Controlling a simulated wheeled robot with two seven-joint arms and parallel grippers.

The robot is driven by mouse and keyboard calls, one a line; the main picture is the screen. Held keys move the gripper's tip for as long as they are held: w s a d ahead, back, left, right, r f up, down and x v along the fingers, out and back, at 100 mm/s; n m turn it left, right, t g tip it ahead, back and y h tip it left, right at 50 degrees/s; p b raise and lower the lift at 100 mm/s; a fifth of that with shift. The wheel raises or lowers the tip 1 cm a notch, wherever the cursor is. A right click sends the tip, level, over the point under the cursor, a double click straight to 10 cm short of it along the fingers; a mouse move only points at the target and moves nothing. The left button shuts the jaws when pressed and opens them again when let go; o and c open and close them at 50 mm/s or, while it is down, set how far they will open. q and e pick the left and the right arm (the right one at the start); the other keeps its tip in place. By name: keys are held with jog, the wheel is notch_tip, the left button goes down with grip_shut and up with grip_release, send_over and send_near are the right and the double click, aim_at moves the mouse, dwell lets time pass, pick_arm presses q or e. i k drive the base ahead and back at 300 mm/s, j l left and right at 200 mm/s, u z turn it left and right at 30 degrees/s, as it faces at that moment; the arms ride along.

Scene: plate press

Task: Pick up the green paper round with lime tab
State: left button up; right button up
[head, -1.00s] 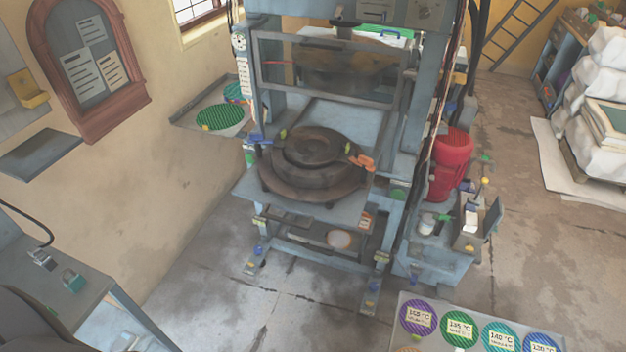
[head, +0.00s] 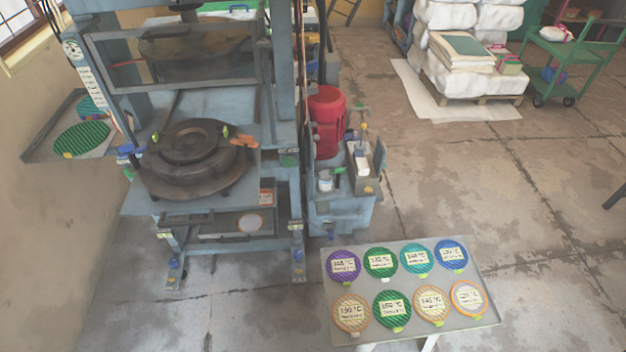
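Two green striped paper rounds lie on the grey tray (head: 484,322) at the lower right. The upper green round (head: 374,255) has a pale tab at its lower edge. The lower green round (head: 384,296) has a small tab at its lower edge that looks lime. Both have white temperature labels. Another green round (head: 82,136) lies on a side shelf at the left, with a yellowish tab. Neither of my grippers is in view.
Purple (head: 333,257), teal (head: 410,250), blue, tan and orange-rimmed rounds share the tray. The press (head: 195,150) stands at the left. A red motor (head: 327,120) is beside it. Floor right of the tray is clear.

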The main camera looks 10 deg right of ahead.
aim_at(390, 308)
jog(key=k+l+z, duration=0.55)
jog(key=k+l, duration=0.25)
